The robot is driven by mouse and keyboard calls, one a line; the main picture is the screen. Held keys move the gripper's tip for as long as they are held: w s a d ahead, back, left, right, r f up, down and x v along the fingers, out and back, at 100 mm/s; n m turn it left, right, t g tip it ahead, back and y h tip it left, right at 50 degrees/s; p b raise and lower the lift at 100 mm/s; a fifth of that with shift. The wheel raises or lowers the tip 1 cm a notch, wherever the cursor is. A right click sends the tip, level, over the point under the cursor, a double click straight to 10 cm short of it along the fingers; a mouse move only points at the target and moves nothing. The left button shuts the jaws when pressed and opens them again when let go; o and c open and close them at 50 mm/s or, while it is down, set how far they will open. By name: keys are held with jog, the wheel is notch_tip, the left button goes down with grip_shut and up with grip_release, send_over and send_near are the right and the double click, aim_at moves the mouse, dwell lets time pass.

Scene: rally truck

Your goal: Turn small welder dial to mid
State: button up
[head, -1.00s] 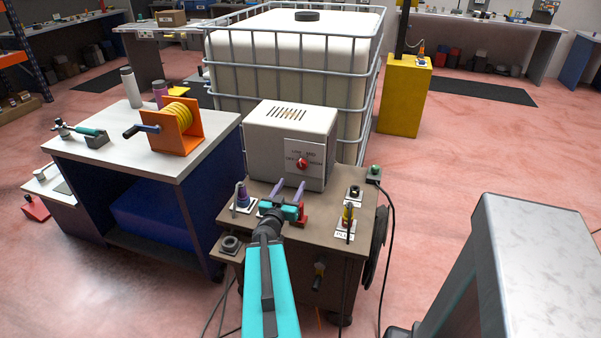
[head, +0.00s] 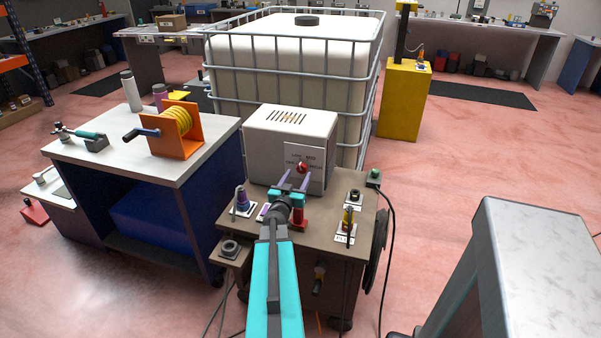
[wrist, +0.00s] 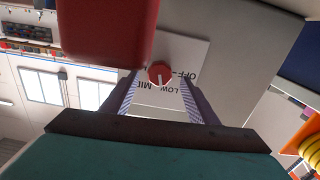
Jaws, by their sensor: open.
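The small welder (head: 262,153) is a white box on a brown cart, with a labelled plate on its front. Its red dial (head: 302,168) sits on that plate and also shows in the wrist view (wrist: 159,73), where the labels OFF, LOW and MID appear upside down around it. A pale mark on the dial points down in that view, between LOW and MID. My gripper (head: 296,179) is open, its purple fingers just in front of the dial. In the wrist view the fingers (wrist: 162,85) lie on either side of the dial; I cannot tell whether they touch it.
A large red shape (wrist: 105,30) fills the wrist view's upper left. A blue-sided bench (head: 165,175) with an orange reel stands left.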

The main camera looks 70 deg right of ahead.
aim_at(301, 170)
jog(key=shift+w+d, duration=0.1)
jog(key=shift+d, duration=1.65)
jog(key=c, duration=1.1)
